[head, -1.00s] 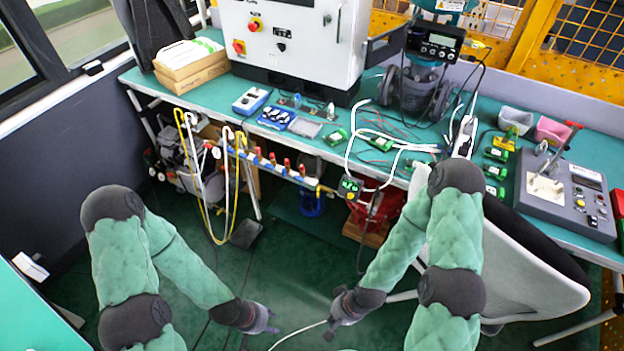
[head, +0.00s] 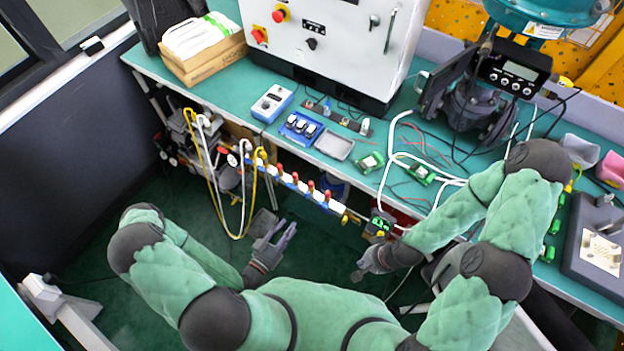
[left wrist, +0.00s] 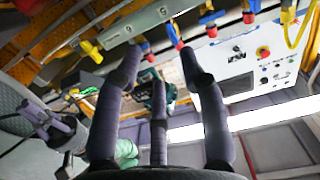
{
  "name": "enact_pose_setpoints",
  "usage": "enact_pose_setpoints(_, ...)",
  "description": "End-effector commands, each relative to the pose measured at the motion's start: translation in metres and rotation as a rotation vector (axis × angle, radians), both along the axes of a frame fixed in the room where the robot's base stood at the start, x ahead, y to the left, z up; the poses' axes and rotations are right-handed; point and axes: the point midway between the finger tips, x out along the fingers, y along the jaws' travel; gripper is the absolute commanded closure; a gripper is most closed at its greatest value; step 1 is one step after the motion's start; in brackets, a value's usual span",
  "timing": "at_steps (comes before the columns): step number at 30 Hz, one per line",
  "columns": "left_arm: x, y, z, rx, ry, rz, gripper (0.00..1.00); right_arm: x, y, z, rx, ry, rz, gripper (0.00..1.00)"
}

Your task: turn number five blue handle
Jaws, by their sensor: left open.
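The valve row (head: 303,187) runs along the front edge of the bench, with several red handles and blue parts on a pale pipe. In the left wrist view, the manifold (left wrist: 148,22) crosses the top, with several small blue handles (left wrist: 173,33) and red-tipped parts (left wrist: 211,30). No numbers are legible, so I cannot tell which handle is number five. My left gripper (head: 277,231) is open and empty, below and apart from the row in the head view. Its spread fingers (left wrist: 160,70) point toward the manifold in the wrist view. My right gripper (head: 359,270) is lower right of the row; its finger state is unclear.
Yellow and white hoses (head: 213,170) hang left of the valve row. The bench (head: 225,88) carries a white control cabinet (head: 335,40). Dark floor is open below the row.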

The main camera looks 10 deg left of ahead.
Motion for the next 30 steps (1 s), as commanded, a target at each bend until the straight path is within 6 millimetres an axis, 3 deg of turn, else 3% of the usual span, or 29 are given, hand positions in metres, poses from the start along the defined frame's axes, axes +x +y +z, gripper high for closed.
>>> enact_pose_setpoints(5,-0.004,0.002,0.010,0.002,-0.058,0.023,0.59,0.000,0.000,0.003,0.000,0.001,0.000,1.00)
enact_pose_setpoints(10,0.005,-0.002,0.010,0.003,-0.062,0.019,0.59,-0.001,0.000,0.001,0.000,0.001,0.000,1.00)
enact_pose_setpoints(30,0.075,-0.028,0.010,0.003,-0.061,0.018,0.59,0.000,0.000,-0.003,0.000,0.001,0.000,1.00)
